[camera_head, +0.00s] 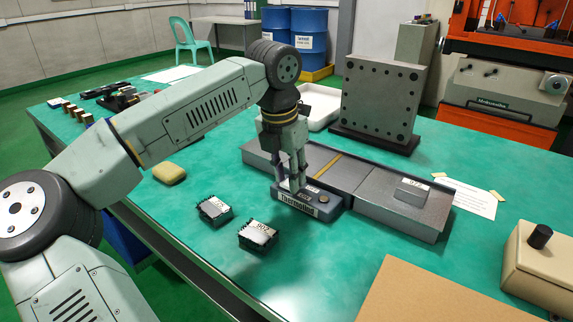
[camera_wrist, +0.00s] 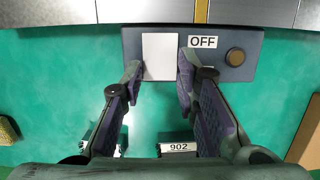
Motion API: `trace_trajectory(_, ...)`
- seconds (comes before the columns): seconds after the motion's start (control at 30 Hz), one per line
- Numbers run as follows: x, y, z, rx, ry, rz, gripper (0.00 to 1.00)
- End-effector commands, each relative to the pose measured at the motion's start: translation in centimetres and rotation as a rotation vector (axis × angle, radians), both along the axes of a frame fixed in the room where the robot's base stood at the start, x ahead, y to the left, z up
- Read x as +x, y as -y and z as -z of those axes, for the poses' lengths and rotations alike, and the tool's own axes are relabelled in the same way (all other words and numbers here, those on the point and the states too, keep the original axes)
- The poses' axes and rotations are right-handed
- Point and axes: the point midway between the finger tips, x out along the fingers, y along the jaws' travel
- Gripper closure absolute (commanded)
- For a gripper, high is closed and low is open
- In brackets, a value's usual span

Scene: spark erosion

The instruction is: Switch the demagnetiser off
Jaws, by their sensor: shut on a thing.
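The demagnetiser (camera_head: 392,200) is a long grey slab with a brass strip across it. Its dark control box (camera_head: 335,203) sticks out at the front. The wrist view shows the box (camera_wrist: 215,72) with an OFF label (camera_wrist: 202,41), a round brown button (camera_wrist: 235,57) and a white rectangular piece (camera_wrist: 160,57). My gripper (camera_head: 291,188) points down onto the left part of the box.
Two dark blocks with pale tops, one (camera_head: 214,210) and one marked 902 (camera_head: 259,236), stand in front of the box. A yellow sponge (camera_head: 169,173) lies left. A tall drilled plate (camera_head: 381,100) stands behind. A beige box with a black knob (camera_head: 540,262) stands right.

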Motion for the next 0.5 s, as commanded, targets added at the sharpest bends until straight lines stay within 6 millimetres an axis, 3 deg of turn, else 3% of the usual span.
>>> trace_trajectory(0.37, 0.11, 0.1, -0.07, 0.023, -0.03, 0.0, 1.0)
trace_trajectory(0.4, 0.11, 0.1, -0.08, 0.023, -0.03, 0.0, 0.71)
trace_trajectory(0.5, 0.11, 0.1, -0.08, 0.023, -0.03, 0.0, 0.65)
